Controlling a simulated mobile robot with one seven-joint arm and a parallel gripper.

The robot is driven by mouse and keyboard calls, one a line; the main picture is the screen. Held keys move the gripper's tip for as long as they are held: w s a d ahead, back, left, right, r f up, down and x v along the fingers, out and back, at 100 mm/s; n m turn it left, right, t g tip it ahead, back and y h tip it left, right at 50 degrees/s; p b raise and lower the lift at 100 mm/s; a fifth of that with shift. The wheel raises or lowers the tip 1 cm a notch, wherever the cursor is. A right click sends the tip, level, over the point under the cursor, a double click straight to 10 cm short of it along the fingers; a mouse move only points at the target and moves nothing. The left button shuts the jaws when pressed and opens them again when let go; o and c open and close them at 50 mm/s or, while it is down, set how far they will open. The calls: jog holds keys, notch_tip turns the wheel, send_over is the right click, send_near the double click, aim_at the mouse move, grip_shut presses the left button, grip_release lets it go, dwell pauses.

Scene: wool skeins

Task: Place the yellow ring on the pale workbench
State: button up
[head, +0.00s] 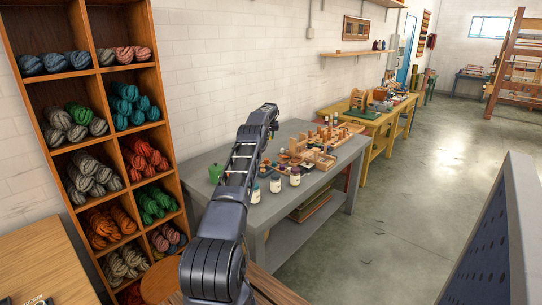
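My arm reaches up over a grey workbench (330,182). My gripper (270,110) is at the arm's far end, small and dark, and its fingers cannot be made out. I cannot pick out a yellow ring in this view; it may be hidden or too small. The grey workbench holds wooden blocks and trays (312,152), several jars and a green pot (215,173). A yellowish wooden bench (380,122) stands behind it along the wall, with items on top. I cannot tell which of the two is the pale workbench.
A tall orange-brown shelf (165,85) with wool skeins stands on the left. A wooden tabletop (45,262) fills the lower left corner. A dark blue perforated panel (500,245) blocks the lower right. The concrete floor (425,165) is clear right of the benches.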

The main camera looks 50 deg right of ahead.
notch_tip(320, 180, down, 14)
jog(key=shift+r, duration=0.25)
dwell(0.3)
jog(key=shift+f, duration=0.1)
jog(key=o, duration=0.9)
jog(key=shift+s+a+r, duration=0.1)
jog(key=shift+s+r, duration=0.05)
jog(key=shift+r, duration=0.45)
jog(key=shift+v, duration=5.55)
